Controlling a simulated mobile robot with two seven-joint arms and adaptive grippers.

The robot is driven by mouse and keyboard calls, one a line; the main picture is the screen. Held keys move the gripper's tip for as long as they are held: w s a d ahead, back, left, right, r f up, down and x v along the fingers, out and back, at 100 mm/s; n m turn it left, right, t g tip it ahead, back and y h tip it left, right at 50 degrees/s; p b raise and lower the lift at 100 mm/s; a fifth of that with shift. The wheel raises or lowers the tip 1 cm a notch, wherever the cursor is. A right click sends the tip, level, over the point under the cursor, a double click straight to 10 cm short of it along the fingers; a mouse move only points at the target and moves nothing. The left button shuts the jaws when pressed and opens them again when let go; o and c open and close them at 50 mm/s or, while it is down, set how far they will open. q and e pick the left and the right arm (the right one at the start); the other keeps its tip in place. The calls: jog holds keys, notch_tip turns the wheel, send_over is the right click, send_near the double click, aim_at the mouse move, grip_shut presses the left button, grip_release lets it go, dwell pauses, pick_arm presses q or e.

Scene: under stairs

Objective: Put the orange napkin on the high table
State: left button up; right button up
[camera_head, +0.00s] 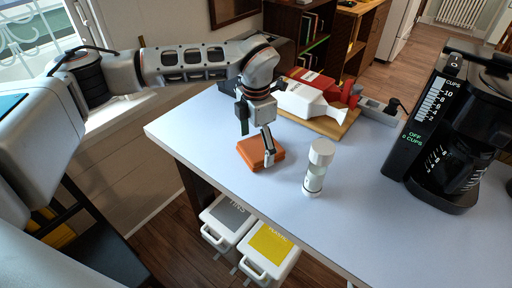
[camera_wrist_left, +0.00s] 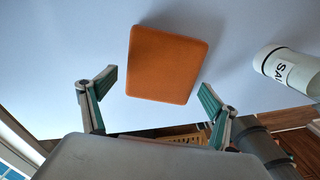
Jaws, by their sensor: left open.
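The orange napkin (camera_head: 252,150), a folded square stack, lies on the white high table (camera_head: 350,225) near its left edge. In the left wrist view the napkin (camera_wrist_left: 168,62) is fully visible. My left gripper (camera_head: 259,138) is over the napkin, with a finger in front of part of it. In the left wrist view the left gripper (camera_wrist_left: 158,83) is open, one finger to each side of the napkin's lower part, with gaps between. It holds nothing. My right gripper is not in view.
A white salt shaker (camera_head: 317,170) stands right of the napkin. A black coffee maker (camera_head: 445,150) stands at the right. A wooden board (camera_head: 345,127) with red and white items lies behind. White bins (camera_head: 268,250) stand below the table's front edge.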

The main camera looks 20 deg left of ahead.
aim_at(256, 148)
pick_arm(q)
notch_tip(256, 148, up, 11)
jog(key=shift+b, duration=0.4)
jog(key=shift+f, duration=0.1)
